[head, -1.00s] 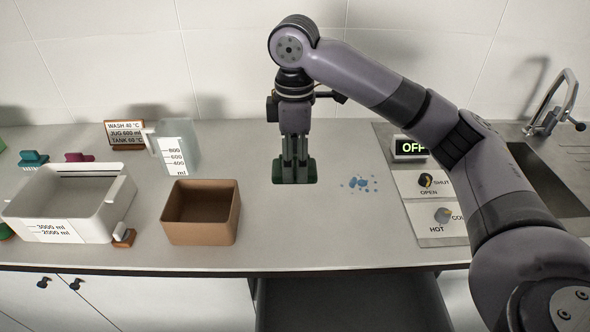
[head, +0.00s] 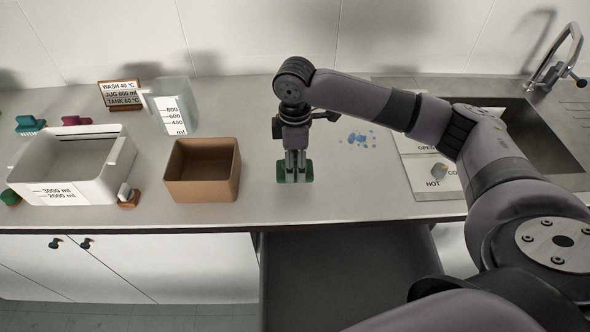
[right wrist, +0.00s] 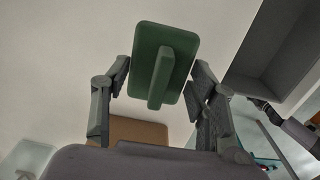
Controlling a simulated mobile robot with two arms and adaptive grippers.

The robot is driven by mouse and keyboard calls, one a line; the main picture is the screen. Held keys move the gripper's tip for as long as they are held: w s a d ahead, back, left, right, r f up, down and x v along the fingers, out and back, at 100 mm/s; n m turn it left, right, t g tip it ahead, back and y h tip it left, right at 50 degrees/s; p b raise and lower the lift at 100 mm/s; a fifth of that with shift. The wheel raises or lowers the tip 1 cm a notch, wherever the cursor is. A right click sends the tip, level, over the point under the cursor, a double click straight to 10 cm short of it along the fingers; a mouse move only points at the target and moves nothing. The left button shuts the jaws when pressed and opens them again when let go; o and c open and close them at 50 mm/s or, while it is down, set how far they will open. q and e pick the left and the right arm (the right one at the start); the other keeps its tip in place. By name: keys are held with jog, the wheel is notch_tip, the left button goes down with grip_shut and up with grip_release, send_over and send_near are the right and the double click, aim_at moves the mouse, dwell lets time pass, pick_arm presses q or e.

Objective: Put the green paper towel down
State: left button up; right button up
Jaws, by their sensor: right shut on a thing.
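The green paper towel (right wrist: 174,65) shows in the right wrist view as a flat green rectangular pad with a raised green ridge on it. My right gripper (head: 295,172) is shut on it, with a finger on each side. In the head view, green parts of it (head: 309,171) show at both sides of the fingertips. It is over the counter (head: 340,200), right of the brown box and near the front edge. I cannot tell whether it touches the counter.
The open brown box (head: 203,190) stands just left of the gripper. A white tub (head: 95,190), a jug (head: 174,110) and a sign (head: 122,95) are farther left. Blue spots (head: 358,138) lie behind right. The sink (head: 545,140) is far right. Counter near the front right is clear.

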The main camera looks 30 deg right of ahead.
aim_at(295, 168)
notch_tip(295, 168, down, 4)
jog(key=shift+f+p, duration=0.15)
jog(key=shift+p, duration=0.2)
jog(key=o, duration=0.9)
jog(key=shift+o, duration=0.2)
notch_tip(295, 168, up, 12)
jog(key=shift+r+b, duration=0.2)
jog(key=shift+b, duration=1)
